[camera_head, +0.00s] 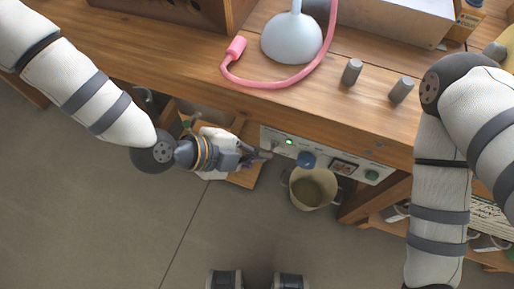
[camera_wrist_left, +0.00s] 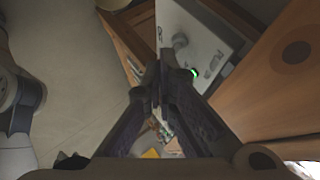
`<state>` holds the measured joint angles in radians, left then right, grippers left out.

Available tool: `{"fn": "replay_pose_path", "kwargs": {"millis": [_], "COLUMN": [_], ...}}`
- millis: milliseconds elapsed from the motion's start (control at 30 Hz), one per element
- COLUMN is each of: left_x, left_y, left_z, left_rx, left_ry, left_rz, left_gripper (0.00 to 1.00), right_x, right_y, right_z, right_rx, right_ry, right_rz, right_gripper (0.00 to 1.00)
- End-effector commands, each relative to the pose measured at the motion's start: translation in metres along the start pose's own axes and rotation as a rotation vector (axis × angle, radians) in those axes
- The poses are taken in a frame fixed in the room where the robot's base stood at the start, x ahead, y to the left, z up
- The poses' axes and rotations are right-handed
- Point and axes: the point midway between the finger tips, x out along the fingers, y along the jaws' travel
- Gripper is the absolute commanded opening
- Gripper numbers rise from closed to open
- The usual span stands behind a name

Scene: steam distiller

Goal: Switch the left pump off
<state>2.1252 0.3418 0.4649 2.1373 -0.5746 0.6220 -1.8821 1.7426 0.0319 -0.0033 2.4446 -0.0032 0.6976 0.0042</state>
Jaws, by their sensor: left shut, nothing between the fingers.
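The control panel (camera_head: 321,163) is a pale strip under the table's front edge; it also shows in the left wrist view (camera_wrist_left: 207,32). A small green light (camera_head: 288,141) glows near its left end and shows in the left wrist view (camera_wrist_left: 194,73). A grey knob (camera_wrist_left: 180,41) sits on the panel beside the light. Which control belongs to the left pump I cannot tell. My left gripper (camera_head: 265,156) is shut and empty at the panel's left end; its fingertips (camera_wrist_left: 164,68) are close to the light. Whether they touch the panel is unclear. My right gripper is outside the view.
Right of the light are a blue knob (camera_head: 306,160), a dark-framed switch (camera_head: 343,168) and a green button (camera_head: 372,175). A beige bucket (camera_head: 312,188) stands below the panel. Two grey cylinders (camera_head: 352,72) and a pink hose (camera_head: 265,83) are on the table (camera_head: 190,60).

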Motion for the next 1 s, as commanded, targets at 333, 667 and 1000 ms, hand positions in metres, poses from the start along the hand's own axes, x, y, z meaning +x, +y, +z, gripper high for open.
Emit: {"fn": "replay_pose_path", "kwargs": {"millis": [333,667,1000], "left_x": [0.002,0.004,0.006], "left_y": [0.007,0.011,0.015], "left_z": [0.001,0.003,0.004], "left_rx": [0.055,0.092,0.128], "left_ry": [0.001,0.000,0.001], "left_rz": [-0.081,-0.139,-0.195], "left_gripper": [0.00,0.00,0.00], "right_x": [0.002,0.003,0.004], "right_y": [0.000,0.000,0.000], "right_z": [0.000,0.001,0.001], "right_rx": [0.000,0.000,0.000], "right_ry": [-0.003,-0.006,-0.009], "right_rz": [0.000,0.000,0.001], "right_gripper": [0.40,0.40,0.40]}}
